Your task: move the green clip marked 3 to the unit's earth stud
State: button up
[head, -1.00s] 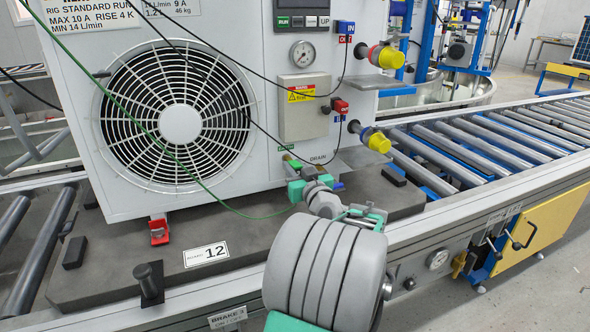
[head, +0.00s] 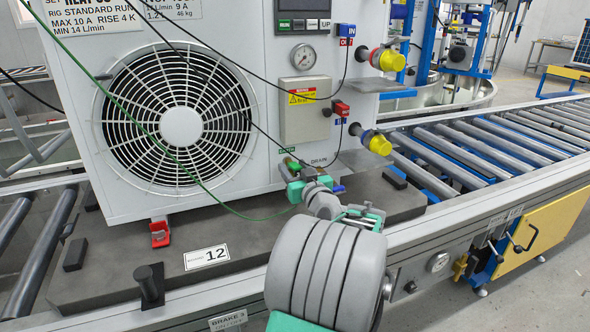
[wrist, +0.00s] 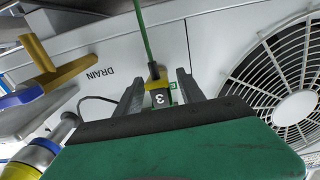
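The green clip marked 3 (wrist: 160,97) shows in the wrist view with its number facing the camera, its yellow front part (wrist: 157,76) against the white unit. A green wire (wrist: 142,35) runs up from it. My gripper (wrist: 160,88) has one dark finger on each side of the clip, with narrow gaps showing, so it looks open around it. In the head view my gripper (head: 291,172) is at the unit's lower right corner, just below a small green label (head: 287,149). The earth stud itself cannot be made out; the clip and gripper cover that spot.
Above right are a red clip (head: 341,108), a blue clip (head: 346,29) and yellow-capped ports (head: 380,145). A grey box (head: 305,110) with a warning label and the fan grille (head: 181,126) are on the unit's front. Black leads and the green wire hang across it. Rollers (head: 470,150) lie to the right.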

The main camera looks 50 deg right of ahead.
jog(key=v, duration=0.8)
jog(key=shift+p, duration=0.35)
